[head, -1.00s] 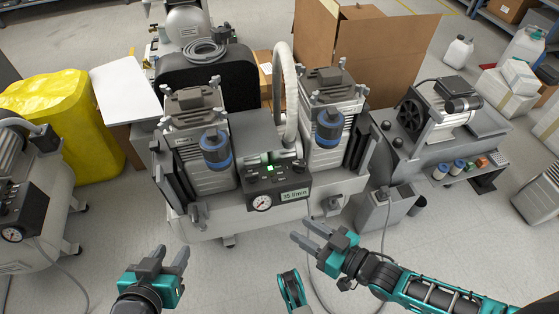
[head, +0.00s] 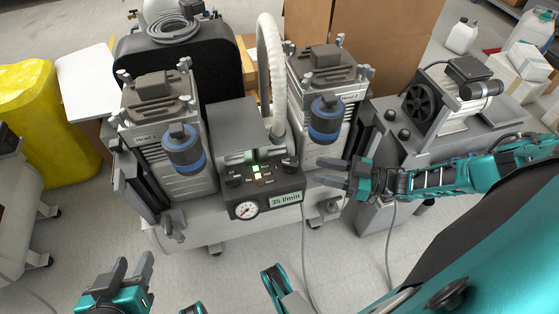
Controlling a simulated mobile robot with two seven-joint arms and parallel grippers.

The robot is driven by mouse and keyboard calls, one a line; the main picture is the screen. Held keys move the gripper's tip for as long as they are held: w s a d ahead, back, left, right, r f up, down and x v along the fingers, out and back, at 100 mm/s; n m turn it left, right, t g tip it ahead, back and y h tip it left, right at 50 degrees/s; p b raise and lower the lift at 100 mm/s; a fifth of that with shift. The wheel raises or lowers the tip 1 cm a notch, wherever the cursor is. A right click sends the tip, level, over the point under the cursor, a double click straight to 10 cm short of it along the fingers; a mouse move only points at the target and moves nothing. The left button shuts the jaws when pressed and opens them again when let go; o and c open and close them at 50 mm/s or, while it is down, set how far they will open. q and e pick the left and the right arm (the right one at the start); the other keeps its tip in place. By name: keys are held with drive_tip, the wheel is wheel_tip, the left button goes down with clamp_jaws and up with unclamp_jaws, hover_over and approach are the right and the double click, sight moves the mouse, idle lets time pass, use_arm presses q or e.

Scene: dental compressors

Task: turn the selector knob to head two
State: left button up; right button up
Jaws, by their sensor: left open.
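The control box (head: 264,190) sits at the front of the compressor between two motor heads. It has a dark knob at its left (head: 234,181) and another at its right (head: 289,165), with a lit green indicator between them. I cannot tell which knob is the selector or where its pointer faces. The right head (head: 322,82) carries a label that looks like "Head 2"; the left head's label (head: 147,138) is too small to read surely. My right gripper (head: 319,171) is apart from the box, just right of the right knob, its fingers separated and empty. My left gripper (head: 131,268) is open and empty at the lower left.
A round gauge (head: 246,209) and a "35 l/min" display (head: 286,199) are on the box front. Blue-banded filters (head: 184,150) hang on both heads. A ribbed hose (head: 272,75) rises behind the box. Another compressor (head: 450,105) stands at the right. The floor in front is clear.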

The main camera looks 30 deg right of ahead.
sight(283, 162)
drive_tip(key=b+x, duration=0.1)
drive_tip(key=x, duration=0.9)
drive_tip(key=shift+w+a, duration=0.3)
drive_tip(key=shift+c, duration=0.4)
clamp_jaws()
